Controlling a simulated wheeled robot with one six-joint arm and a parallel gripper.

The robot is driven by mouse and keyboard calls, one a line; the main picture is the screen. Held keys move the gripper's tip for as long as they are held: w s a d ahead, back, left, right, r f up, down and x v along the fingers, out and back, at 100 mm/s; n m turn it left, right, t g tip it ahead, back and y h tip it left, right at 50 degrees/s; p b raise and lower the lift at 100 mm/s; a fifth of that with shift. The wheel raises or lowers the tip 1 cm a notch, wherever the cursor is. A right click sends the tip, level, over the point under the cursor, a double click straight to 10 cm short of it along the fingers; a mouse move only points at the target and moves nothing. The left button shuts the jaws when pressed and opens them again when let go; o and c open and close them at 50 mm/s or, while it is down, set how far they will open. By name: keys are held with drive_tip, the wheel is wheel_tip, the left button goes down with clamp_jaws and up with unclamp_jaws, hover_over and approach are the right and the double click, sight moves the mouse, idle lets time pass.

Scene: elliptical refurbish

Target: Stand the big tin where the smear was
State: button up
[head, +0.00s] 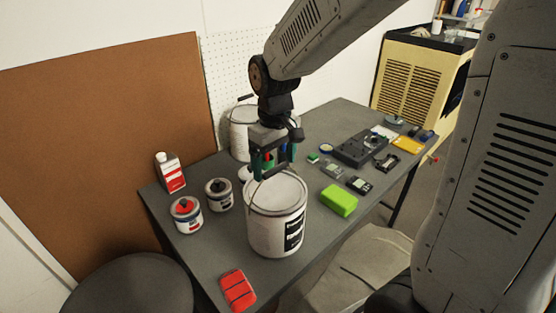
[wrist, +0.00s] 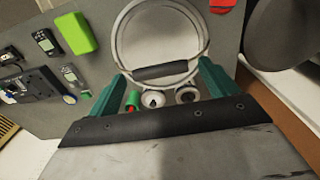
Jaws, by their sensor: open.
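The big tin (head: 272,230), white with a dark label, stands upright on the grey table, near its front middle. Its round lid (wrist: 150,35) and its wire handle with a dark grip (wrist: 160,71) show in the wrist view. My gripper (head: 273,166) is above the back of this tin, its teal fingers open and pointing down. In the wrist view the dark grip lies across the gap between my open fingers (wrist: 166,84); I cannot tell whether they touch it. A second large white tin (head: 240,142) stands behind, partly hidden by my arm. No smear is visible.
Two small tins (head: 187,214) (head: 218,194) and a red-and-white bottle (head: 170,173) stand at the left. A red block-like item (head: 238,290) lies at the front edge, a green block (head: 339,201) to the right. Several small devices (head: 362,148) fill the right side.

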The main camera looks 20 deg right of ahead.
wheel_tip(320, 180, up, 12)
drive_tip(key=s+d+f+m, duration=0.1)
drive_tip(key=s+d, duration=0.1)
drive_tip(key=s, duration=0.9)
drive_tip(key=s+d+f+m+t, duration=0.1)
drive_tip(key=s+d+m, duration=0.1)
drive_tip(key=s, duration=0.9)
drive_tip(key=shift+f+m, duration=0.3)
